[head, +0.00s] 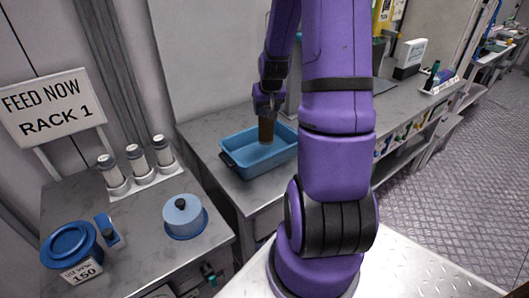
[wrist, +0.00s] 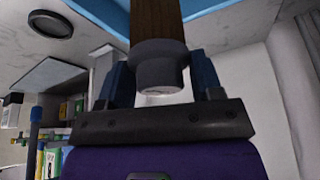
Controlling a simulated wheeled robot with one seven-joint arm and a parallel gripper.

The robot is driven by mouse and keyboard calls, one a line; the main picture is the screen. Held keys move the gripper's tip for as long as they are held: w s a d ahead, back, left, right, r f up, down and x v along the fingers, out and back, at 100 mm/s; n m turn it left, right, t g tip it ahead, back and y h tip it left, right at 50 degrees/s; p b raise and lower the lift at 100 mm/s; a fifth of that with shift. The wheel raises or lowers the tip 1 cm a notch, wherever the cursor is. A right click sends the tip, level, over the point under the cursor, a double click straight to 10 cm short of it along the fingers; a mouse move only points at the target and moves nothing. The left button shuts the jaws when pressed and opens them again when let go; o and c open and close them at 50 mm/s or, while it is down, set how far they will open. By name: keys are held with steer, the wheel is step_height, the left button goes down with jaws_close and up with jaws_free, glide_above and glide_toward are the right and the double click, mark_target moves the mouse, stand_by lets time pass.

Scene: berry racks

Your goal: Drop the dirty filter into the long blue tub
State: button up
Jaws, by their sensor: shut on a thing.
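The dirty filter (head: 266,130) is a brown cylinder that hangs upright from my gripper (head: 267,108). In the wrist view the filter (wrist: 157,22) has a grey end cap (wrist: 160,68), and my gripper (wrist: 160,85) is shut on it with a blue-grey finger on each side. The long blue tub (head: 233,160) sits on the grey counter, and the filter's lower end is over or within its opening. I cannot tell whether it touches the tub floor. Part of the tub's right side is hidden behind my arm. Blue at the top of the wrist view looks like the tub (wrist: 215,8).
Several white filters (head: 137,160) stand in a holder on the left counter, by the "FEED NOW RACK 1" sign (head: 48,107). A blue-lidded pot (head: 72,245) and a grey-blue lidded pot (head: 184,216) stand in front. Floor (head: 445,190) at right is clear.

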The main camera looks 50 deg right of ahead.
steer(key=shift+f, duration=0.25)
steer(key=o, duration=1.3)
steer(key=shift+r, duration=0.1)
steer(key=v, duration=1)
steer(key=shift+s+a+r, duration=0.1)
steer(key=shift+s+r, duration=0.1)
steer(key=shift+r, duration=0.05)
